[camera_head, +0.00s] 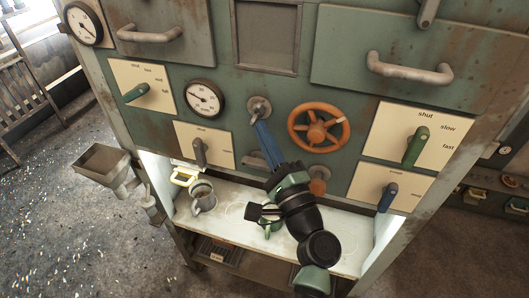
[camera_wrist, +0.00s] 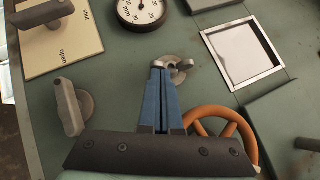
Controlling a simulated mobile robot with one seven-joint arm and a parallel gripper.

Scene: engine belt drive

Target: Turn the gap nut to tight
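A small grey metal fitting with a round base and a wing-like lug (camera_wrist: 184,64), which I take to be the gap nut, sits on the green panel; in the head view the nut (camera_head: 259,106) is left of the orange wheel. My gripper (camera_wrist: 158,68) has blue fingers drawn close together. Their tips are at the left side of the nut, and a grey piece shows between them, which looks like its other wing. In the head view my gripper (camera_head: 257,124) reaches up to the nut from below. The fingertips hide part of the nut, and no tight marking can be read.
The orange handwheel (camera_head: 318,127) is close on the right of my fingers. A dial gauge (camera_head: 204,98) and a grey lever (camera_head: 199,151) are to the left. Green-handled levers flank the panel.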

